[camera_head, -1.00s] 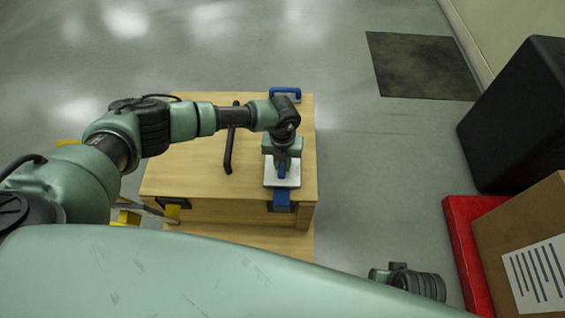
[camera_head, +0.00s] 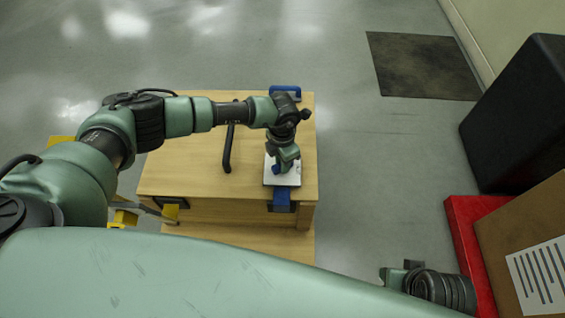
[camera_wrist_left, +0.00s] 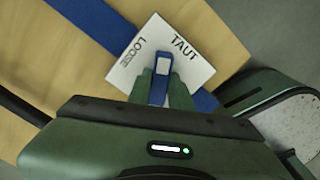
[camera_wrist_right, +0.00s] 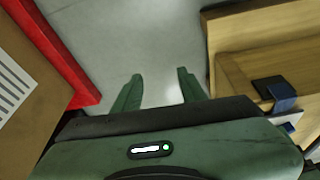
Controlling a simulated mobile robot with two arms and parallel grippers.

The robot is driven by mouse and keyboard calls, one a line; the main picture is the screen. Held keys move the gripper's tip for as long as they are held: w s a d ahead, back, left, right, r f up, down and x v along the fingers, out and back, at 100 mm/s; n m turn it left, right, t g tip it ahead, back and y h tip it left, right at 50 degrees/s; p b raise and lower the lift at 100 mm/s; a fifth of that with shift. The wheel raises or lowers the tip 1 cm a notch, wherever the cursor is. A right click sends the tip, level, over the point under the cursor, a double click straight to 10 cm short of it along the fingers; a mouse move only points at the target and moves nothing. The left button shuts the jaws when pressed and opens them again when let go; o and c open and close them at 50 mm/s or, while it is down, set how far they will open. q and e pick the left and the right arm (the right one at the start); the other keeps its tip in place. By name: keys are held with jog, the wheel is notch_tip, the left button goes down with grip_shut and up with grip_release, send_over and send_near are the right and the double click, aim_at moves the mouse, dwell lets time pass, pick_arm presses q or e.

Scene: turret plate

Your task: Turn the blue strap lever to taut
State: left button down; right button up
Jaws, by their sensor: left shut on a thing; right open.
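The blue lever (camera_wrist_left: 161,80) stands on a white plate (camera_wrist_left: 198,72) lettered LOOSE and TAUT, on top of a wooden crate (camera_head: 190,170). In the left wrist view the lever's pale-marked end lies between the two words. My left gripper (camera_wrist_left: 160,85) is shut on the lever, one finger on each side; in the head view its wrist and the gripper (camera_head: 284,160) hide much of the plate. A blue strap (camera_wrist_left: 100,20) runs under the plate. My right gripper (camera_wrist_right: 158,88) is open and empty, over the floor beside the crate.
A black bar handle (camera_head: 228,150) stands on the crate top left of the plate. At right are a cardboard box (camera_head: 520,225), a red base (camera_head: 465,235) and a black case (camera_head: 515,115). Floor between is clear.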

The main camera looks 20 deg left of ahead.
pick_arm(q)
jog(key=m+b, duration=0.1)
jog(key=m, duration=0.2)
jog(key=shift+m+b, duration=0.4)
jog(key=shift+m, duration=1.1)
pick_arm(e)
jog(key=shift+v, duration=1.55)
pick_arm(q)
jog(key=shift+r, duration=0.1)
pick_arm(e)
jog(key=shift+f, duration=0.1)
pick_arm(q)
jog(key=c, duration=1.3)
grip_release()
pick_arm(e)
jog(key=shift+s, duration=0.1)
pick_arm(q)
notch_tip(320, 180, up, 6)
jog(key=shift+f+p, duration=0.1)
jog(key=shift+p, duration=0.6)
jog(key=shift+r, duration=1)
pick_arm(e)
jog(key=shift+w+f, duration=0.5)
jog(key=shift+f, duration=0.2)
